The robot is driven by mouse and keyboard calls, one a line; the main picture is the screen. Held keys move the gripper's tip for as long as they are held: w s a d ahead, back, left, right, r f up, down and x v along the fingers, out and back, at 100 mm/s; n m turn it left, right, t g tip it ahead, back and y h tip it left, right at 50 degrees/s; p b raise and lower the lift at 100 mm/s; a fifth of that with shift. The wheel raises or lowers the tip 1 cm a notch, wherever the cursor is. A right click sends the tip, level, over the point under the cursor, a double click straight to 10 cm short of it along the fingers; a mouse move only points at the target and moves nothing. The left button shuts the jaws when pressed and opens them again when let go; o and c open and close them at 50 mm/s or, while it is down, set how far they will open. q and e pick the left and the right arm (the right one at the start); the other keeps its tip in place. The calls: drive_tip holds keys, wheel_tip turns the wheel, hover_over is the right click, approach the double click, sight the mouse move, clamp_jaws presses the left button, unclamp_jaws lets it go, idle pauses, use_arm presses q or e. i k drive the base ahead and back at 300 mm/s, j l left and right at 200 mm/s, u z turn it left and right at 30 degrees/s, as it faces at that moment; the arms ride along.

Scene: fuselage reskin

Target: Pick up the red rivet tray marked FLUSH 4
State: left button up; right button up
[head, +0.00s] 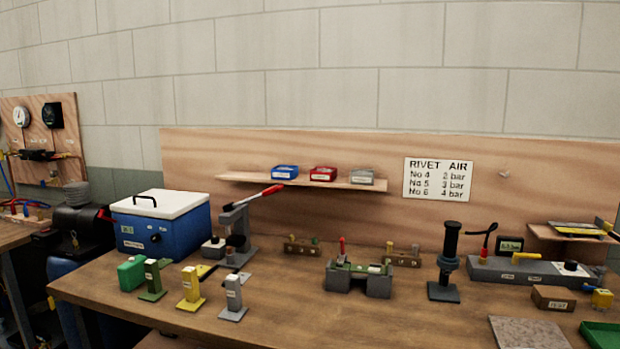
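A small red tray (323,174) with a white label sits on the narrow wooden shelf (240,180) on the back panel. The label is too small to read. It stands between a blue tray (285,172) on its left and a grey tray (361,177) on its right, with gaps between them. Neither of my grippers shows in the head view.
Below the shelf, a press with a red-tipped lever (238,218) and a blue box with white lid (161,222) stand on the wooden bench (270,310). A grey fixture (358,278) and a dark column stand (445,262) are further right. The bench's front middle is clear.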

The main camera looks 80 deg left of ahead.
sight(319, 173)
drive_tip(key=u, duration=2.7)
